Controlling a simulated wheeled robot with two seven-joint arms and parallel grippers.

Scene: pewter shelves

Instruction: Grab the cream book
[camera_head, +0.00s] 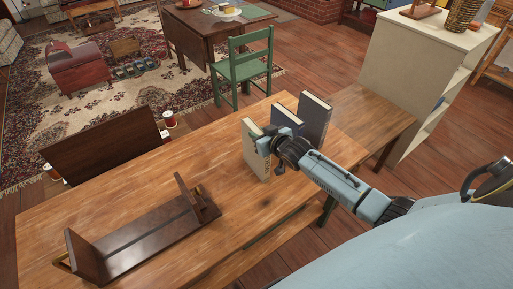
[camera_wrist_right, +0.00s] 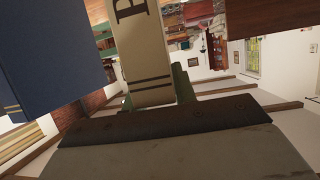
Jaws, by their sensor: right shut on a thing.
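The cream book (camera_head: 251,160) stands upright on the wooden table (camera_head: 170,175) in the head view, the leftmost of a short row of books. My right gripper (camera_head: 267,146) is at its upper right part and is shut on it. In the right wrist view, the cream book's spine (camera_wrist_right: 145,55) with dark lettering rises just beyond my gripper's dark pad (camera_wrist_right: 160,123). The gripper hides part of the book in the head view. Whether the book's base touches the table is hard to tell. My left gripper is not in view.
A dark blue book (camera_head: 287,118) and a grey-blue book (camera_head: 315,118) stand close on the right. An empty dark wooden book rack (camera_head: 140,240) sits at the table's front left. A green chair (camera_head: 244,68) and cream shelf (camera_head: 410,75) stand beyond. The table's middle is clear.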

